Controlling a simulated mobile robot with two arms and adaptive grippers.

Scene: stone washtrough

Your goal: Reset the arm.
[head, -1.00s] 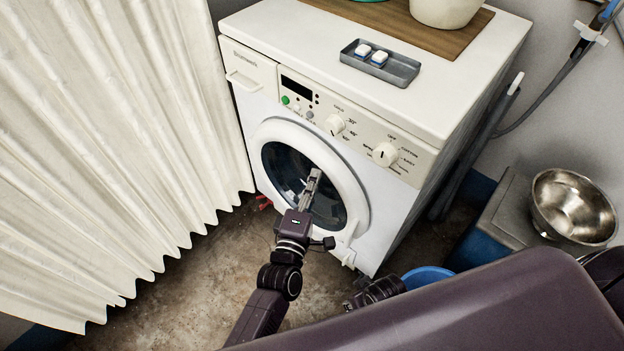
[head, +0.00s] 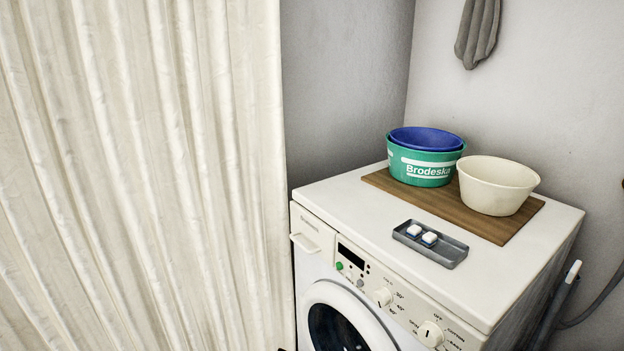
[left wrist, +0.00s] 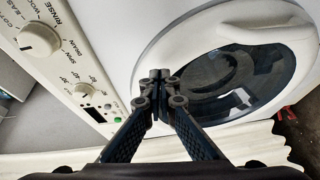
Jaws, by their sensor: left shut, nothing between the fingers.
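My left gripper (left wrist: 160,77) shows in the left wrist view with its fingertips together and nothing between them. It is in front of the washing machine, near the rim of the round door (left wrist: 170,30). The door looks closed, with dark glass (left wrist: 230,85). In the head view the white washing machine (head: 350,205) stands at the lower right, its door (head: 312,300) cut off by the bottom edge. Neither gripper shows in the head view.
On the machine's top are a grey tray (head: 452,262) with two white-and-blue tablets, a wooden board (head: 485,228), a green tub (head: 425,172) holding a blue bowl (head: 425,138), and a cream bowl (head: 495,190). A cream curtain (head: 140,170) hangs at the left.

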